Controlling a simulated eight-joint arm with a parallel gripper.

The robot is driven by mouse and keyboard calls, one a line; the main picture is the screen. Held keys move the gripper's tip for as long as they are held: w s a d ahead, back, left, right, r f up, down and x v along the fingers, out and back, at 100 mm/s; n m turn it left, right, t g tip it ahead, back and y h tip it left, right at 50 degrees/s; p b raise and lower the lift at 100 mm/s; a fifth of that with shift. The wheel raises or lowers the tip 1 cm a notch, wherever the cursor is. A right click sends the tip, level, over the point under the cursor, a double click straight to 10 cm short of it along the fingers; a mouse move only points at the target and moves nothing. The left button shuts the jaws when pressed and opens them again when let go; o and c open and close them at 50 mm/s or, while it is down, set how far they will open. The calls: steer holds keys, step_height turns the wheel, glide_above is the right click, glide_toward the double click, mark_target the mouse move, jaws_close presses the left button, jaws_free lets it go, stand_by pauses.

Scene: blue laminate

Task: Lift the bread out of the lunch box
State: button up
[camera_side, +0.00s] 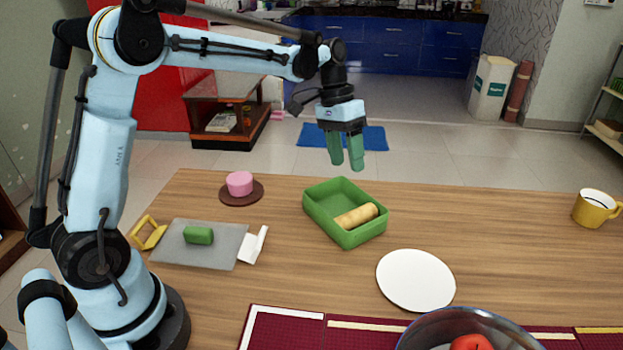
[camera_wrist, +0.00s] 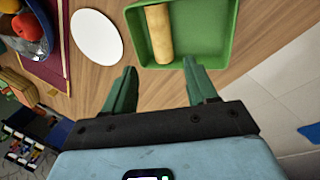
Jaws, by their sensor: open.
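The bread (camera_side: 357,216) is a tan roll lying inside the green lunch box (camera_side: 322,218), near one of its walls. The lunch box is an open tray on the wooden table. In the wrist view the bread (camera_wrist: 158,33) lies along the left part of the lunch box (camera_wrist: 205,62). My gripper (camera_side: 346,166) is above the table, higher than the box and toward its far side. Its two green fingers are apart, with nothing between them. In the wrist view the fingertips (camera_wrist: 160,68) point toward the near wall of the box.
A white plate (camera_side: 416,280) lies right of the box, near a glass bowl (camera_side: 420,330) with red fruit. Left are a pink item (camera_side: 239,183) on a brown coaster and a grey board (camera_side: 222,250) with a green block (camera_side: 198,235). A yellow mug (camera_side: 592,210) stands far right.

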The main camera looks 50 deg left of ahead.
mark_target(353, 211)
steer(key=x, duration=0.7)
steer(key=shift+w+a+f, duration=0.1)
steer(key=shift+w+f, duration=0.15)
steer(key=shift+f, duration=0.1)
steer(key=shift+s+x, duration=0.2)
steer(key=shift+x, duration=1.1)
steer(key=shift+s+x, duration=0.15)
steer(key=shift+x, duration=1.15)
steer(key=c, duration=0.8)
steer(key=shift+r, duration=0.1)
steer(key=shift+c, duration=0.2)
step_height(353, 211, up, 10)
